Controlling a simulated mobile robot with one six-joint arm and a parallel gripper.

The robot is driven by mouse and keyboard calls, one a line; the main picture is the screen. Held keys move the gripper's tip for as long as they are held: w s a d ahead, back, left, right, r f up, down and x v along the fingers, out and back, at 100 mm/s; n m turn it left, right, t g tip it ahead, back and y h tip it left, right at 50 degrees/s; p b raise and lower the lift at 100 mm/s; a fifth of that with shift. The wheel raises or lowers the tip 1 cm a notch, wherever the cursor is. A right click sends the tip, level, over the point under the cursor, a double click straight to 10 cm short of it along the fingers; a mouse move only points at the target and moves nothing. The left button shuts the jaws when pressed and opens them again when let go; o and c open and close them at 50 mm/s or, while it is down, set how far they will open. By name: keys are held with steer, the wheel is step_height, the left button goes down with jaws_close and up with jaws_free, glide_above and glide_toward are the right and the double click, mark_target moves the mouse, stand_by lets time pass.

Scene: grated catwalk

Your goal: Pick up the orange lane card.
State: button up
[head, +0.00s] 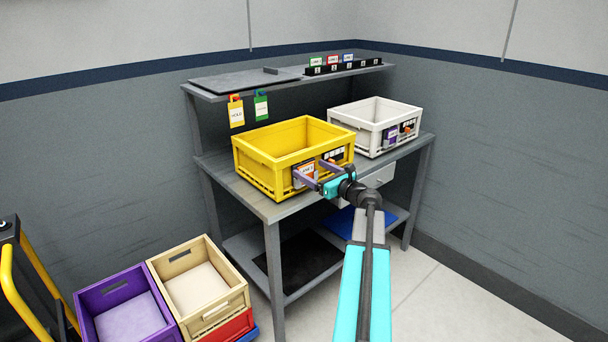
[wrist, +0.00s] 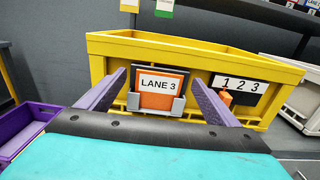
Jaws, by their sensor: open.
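The orange lane card (wrist: 162,88) reads "LANE 3" and sits upright in a grey holder (wrist: 156,106) on the front of the yellow crate (wrist: 100,46). In the head view the card (head: 304,171) is partly hidden by my gripper (head: 312,174). My gripper (wrist: 155,86) is open, with one purple finger on each side of the card in the wrist view. Nothing is between the fingers except the card beyond or between their tips; I cannot tell the exact depth. The yellow crate (head: 262,163) stands on the grey workbench (head: 285,208).
A "1 2 3" label (wrist: 240,85) with an orange piece (wrist: 225,98) below it is right of the card. A white crate (head: 360,126) stands right on the bench. A shelf (head: 225,95) holds several small cards above. Purple (head: 85,300) and beige (head: 232,290) crates stand lower left.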

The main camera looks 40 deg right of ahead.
steer(key=shift+w, duration=0.55)
steer(key=c, duration=1.1)
steer(key=shift+c, duration=0.2)
steer(key=shift+r, duration=0.1)
steer(key=shift+r, duration=1.1)
steer(key=shift+s+r+b, duration=0.3)
steer(key=shift+s+r, duration=0.3)
steer(key=s+d+r+b, duration=0.1)
steer(key=s, duration=1.4)
steer(key=shift+r, duration=0.2)
steer(key=shift+w, duration=0.1)
